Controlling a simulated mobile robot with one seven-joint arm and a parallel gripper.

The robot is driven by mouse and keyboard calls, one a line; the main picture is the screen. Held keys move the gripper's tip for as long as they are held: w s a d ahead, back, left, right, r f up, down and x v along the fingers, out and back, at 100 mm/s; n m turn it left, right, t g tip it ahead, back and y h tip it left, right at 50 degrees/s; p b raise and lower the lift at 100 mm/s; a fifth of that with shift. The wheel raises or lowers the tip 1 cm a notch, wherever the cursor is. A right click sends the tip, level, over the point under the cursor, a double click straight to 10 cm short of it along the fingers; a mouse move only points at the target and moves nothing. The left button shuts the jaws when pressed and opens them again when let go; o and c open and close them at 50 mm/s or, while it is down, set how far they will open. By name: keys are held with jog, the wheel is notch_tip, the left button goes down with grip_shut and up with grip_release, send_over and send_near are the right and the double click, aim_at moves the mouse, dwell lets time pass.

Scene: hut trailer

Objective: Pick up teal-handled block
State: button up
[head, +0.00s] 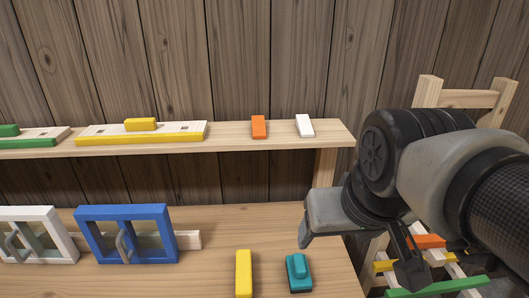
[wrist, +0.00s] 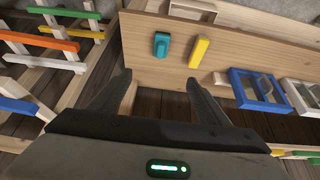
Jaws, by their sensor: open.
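The teal-handled block (head: 299,273) is a small teal piece with a raised grip on top. It lies on the lower wooden shelf (head: 210,277) near its right end, right of a yellow block (head: 244,272). In the wrist view the teal-handled block (wrist: 161,44) lies beyond my fingertips, near the shelf edge. My gripper is open and empty in the wrist view (wrist: 157,82), its two fingers spread and apart from the block. In the head view my arm is at the right, with the gripper partly hidden by its own links.
A blue-framed door piece (head: 127,234) and a white-framed one (head: 38,234) stand left on the lower shelf. The upper shelf (head: 225,138) above holds an orange block (head: 258,127), a white block (head: 304,125) and yellow and green pieces. A wooden rack (head: 470,99) with coloured slats stands right.

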jog(key=w+f+g+b, duration=0.35)
jog(key=w+f, duration=0.25)
jog(key=w, duration=0.4)
jog(key=g+b, duration=0.2)
send_over(300, 261)
notch_tip(300, 261, down, 10)
jog(key=r, duration=0.1)
jog(key=f, duration=0.6)
jog(key=f+b, duration=0.1)
jog(key=f, duration=0.5)
jog(key=shift+a+f, duration=0.2)
jog(key=shift+f, duration=0.1)
jog(key=shift+s+d+f+b, duration=0.1)
jog(key=shift+f+b, duration=0.1)
jog(key=shift+f, duration=1.15)
jog(key=shift+d+f+b, duration=0.1)
jog(key=shift+f+b, duration=0.05)
jog(key=shift+f, duration=1.2)
jog(key=shift+c, duration=0.4)
jog(key=c, duration=1.3)
notch_tip(300, 261, up, 10)
jog(key=shift+r+p, duration=0.1)
jog(key=shift+p, duration=0.35)
